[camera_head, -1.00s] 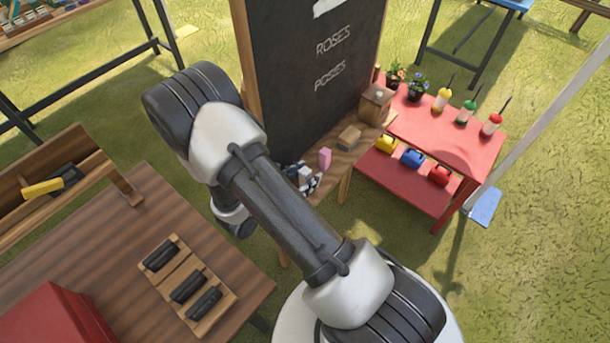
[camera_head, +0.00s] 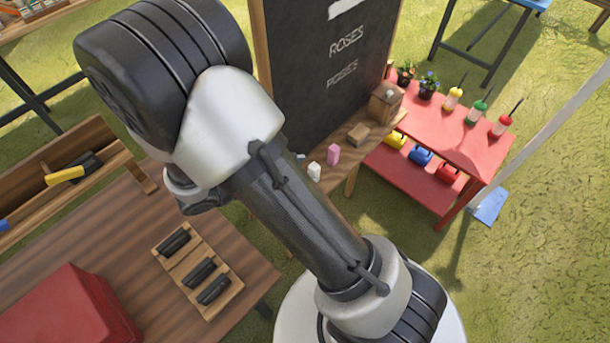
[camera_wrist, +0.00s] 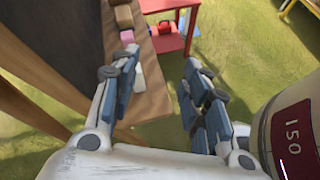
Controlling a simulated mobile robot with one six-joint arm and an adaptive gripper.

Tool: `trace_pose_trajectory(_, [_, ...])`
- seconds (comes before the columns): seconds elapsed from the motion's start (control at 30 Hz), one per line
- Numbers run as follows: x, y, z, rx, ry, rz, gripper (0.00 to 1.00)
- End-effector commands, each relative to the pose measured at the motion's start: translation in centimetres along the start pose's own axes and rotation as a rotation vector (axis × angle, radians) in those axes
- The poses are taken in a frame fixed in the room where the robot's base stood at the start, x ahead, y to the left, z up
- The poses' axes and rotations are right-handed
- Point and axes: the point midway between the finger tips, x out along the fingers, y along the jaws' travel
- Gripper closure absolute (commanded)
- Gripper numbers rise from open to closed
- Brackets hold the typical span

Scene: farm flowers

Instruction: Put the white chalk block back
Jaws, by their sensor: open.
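The white chalk block (camera_head: 314,171) stands on the wooden ledge (camera_head: 338,182) below the blackboard, in front of the pink block (camera_head: 333,154). In the wrist view the white chalk block (camera_wrist: 140,78) shows partly behind the left finger. The pink block (camera_wrist: 127,37) is farther along the ledge. My gripper (camera_wrist: 160,98) is open with nothing between its fingers. It is apart from the chalk, above and to one side of the ledge. In the head view my arm hides the gripper.
The blackboard (camera_head: 325,110) rises behind the ledge, with a brown block (camera_head: 358,132) and a wooden box (camera_head: 385,102) farther along. A red table (camera_head: 460,140) stands to the right. A wooden table (camera_head: 110,235) with a slotted holder is at left.

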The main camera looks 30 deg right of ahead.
Motion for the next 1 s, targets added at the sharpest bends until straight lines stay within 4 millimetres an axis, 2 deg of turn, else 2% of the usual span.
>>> trace_pose_trajectory(0.03, [-0.8, -0.2, 2.4, 0.108, 0.042, -0.056, 0.58])
trace_pose_trajectory(0.1, [-1.7, -1.1, 4.8, 0.239, 0.097, -0.134, 0.58])
trace_pose_trajectory(0.2, [-3.1, -2.4, 7.8, 0.426, 0.184, -0.239, 0.58])
trace_pose_trajectory(0.4, [-6.4, -5.4, 12.2, 0.792, 0.388, -0.423, 0.58])
trace_pose_trajectory(0.7, [-12.3, -8.2, 16.2, 1.282, 0.749, -0.606, 0.58])
trace_pose_trajectory(0.83, [-14.2, -8.7, 17.1, 1.409, 0.867, -0.641, 0.58])
trace_pose_trajectory(1.0, [-15.4, -8.8, 17.6, 1.477, 0.939, -0.656, 0.58])
